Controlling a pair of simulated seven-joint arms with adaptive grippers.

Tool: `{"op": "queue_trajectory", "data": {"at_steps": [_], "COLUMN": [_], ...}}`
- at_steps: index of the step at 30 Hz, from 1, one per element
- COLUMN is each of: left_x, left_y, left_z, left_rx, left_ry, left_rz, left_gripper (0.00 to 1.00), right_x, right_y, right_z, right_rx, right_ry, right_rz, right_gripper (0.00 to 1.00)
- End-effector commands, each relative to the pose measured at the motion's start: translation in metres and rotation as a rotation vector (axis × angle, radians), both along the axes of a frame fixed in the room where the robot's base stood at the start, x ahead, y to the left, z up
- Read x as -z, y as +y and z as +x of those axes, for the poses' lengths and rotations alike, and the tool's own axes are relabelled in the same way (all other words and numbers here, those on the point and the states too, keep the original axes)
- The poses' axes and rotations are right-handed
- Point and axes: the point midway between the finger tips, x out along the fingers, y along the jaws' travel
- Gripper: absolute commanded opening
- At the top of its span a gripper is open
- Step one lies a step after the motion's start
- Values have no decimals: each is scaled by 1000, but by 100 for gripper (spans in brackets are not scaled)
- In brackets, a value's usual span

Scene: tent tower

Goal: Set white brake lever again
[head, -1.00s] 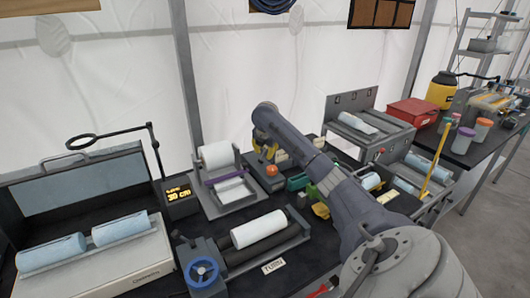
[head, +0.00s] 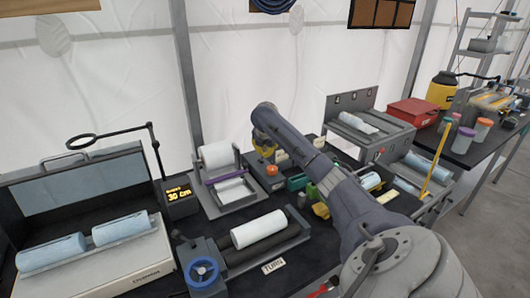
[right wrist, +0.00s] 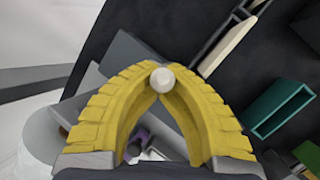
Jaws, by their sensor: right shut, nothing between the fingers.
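My right gripper (head: 264,148) reaches to the middle back of the bench in the head view, beside the white roll stand. In the right wrist view its yellow fingers (right wrist: 160,85) are closed together at the tips. A white round knob (right wrist: 162,79) shows right at the fingertips; it looks like the end of the white brake lever, but the rest of the lever is hidden. I cannot tell whether the fingers touch it. An orange knob (head: 272,170) stands just below the gripper in the head view. My left gripper is not in view.
A white roll (head: 217,154) sits on a stand left of the gripper. A display (head: 178,195) reads 30 cm. A roller unit with a blue handwheel (head: 202,271) is in front. A green open box (right wrist: 278,109) and a cream bar (right wrist: 227,47) lie close to the gripper.

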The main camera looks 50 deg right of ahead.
Motion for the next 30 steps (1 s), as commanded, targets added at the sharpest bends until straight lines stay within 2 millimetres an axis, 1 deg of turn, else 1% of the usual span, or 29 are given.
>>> {"op": "queue_trajectory", "data": {"at_steps": [1,7,21,30], "left_x": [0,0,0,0], "left_y": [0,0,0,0], "left_z": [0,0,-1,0], "left_rx": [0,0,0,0], "left_ry": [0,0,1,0], "left_rz": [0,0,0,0], "left_gripper": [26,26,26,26], "right_x": [-3,-6,-9,-9], "right_y": [-1,3,19,25], "right_z": [0,2,7,9], "right_rx": [2,1,3,4], "right_ry": [1,28,132,172], "right_rz": [-13,-103,-427,-550], "right_gripper": [0,0,0,0]}}
